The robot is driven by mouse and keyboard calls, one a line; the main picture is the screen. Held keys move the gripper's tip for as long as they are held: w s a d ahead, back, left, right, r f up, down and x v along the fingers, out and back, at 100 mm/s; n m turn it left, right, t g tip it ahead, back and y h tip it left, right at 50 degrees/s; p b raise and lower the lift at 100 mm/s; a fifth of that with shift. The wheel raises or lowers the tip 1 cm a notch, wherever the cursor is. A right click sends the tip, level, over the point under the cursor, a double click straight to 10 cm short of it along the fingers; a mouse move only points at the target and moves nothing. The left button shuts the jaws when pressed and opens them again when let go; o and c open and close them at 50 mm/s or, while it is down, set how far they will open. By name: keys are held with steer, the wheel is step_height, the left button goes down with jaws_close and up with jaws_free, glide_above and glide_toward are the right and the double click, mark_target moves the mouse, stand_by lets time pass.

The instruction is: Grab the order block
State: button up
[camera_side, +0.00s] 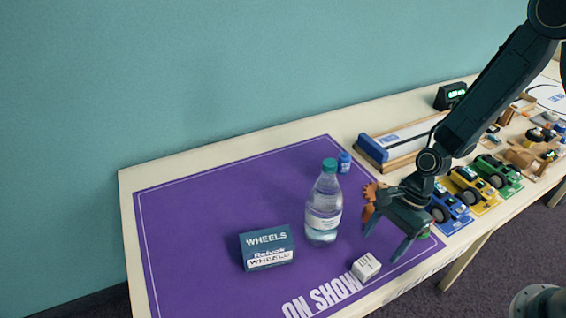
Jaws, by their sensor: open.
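The block (366,267) is a small white cube with dark printing on its faces. It lies on the purple mat (200,220) near the front edge, beside the "ON SHOW" lettering; I cannot read its print. My gripper (383,247) is open and empty, its fingers pointing down, just above and to the right of the block in the picture. I cannot tell whether a finger touches the block.
A water bottle (323,210) with a green cap and a dark "WHEELS" box (267,248) stand left of the block. Toy cars (468,185) line the right. The mat's left side is clear.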

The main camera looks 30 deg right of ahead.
mark_target(368, 263)
steer(key=shift+x, duration=0.95)
steer(key=shift+f, duration=0.1)
steer(key=shift+x, duration=2.5)
steer(key=c, duration=1.1)
step_height(368, 263, up, 20)
steer(key=shift+r, duration=0.1)
